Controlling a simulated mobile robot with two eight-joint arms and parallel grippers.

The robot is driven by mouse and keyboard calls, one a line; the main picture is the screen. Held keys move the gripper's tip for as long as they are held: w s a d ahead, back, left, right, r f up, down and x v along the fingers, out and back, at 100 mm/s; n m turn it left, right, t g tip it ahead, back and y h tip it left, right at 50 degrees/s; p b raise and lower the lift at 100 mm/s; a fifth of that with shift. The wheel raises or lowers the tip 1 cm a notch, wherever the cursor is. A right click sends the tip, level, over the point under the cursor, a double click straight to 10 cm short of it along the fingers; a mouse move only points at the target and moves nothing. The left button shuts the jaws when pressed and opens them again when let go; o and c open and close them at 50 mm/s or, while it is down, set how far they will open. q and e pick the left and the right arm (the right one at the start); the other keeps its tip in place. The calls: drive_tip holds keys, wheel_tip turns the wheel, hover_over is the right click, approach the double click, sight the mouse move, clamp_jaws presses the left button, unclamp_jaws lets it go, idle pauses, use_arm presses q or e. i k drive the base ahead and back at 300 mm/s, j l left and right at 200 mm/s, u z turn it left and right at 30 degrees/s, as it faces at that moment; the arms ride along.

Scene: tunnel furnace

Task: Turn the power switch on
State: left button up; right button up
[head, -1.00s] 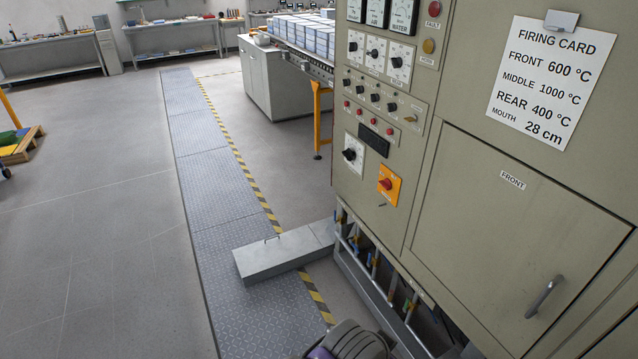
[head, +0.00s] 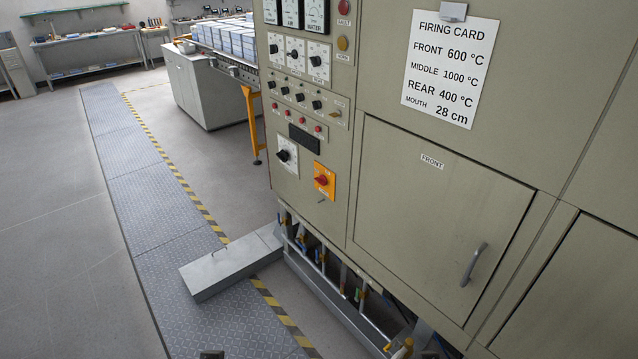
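Small dark shapes show at the bottom edge, too cut off to identify.
The panel also holds dials, knobs, red lamps and a black display (head: 304,139). A firing card (head: 450,68) hangs above a door marked FRONT (head: 440,220). A grey metal box (head: 230,264) lies on the floor by the panel's foot. Pipes show underneath. The left floor is clear.

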sight(322, 181)
drive_tip(key=i+j, duration=1)
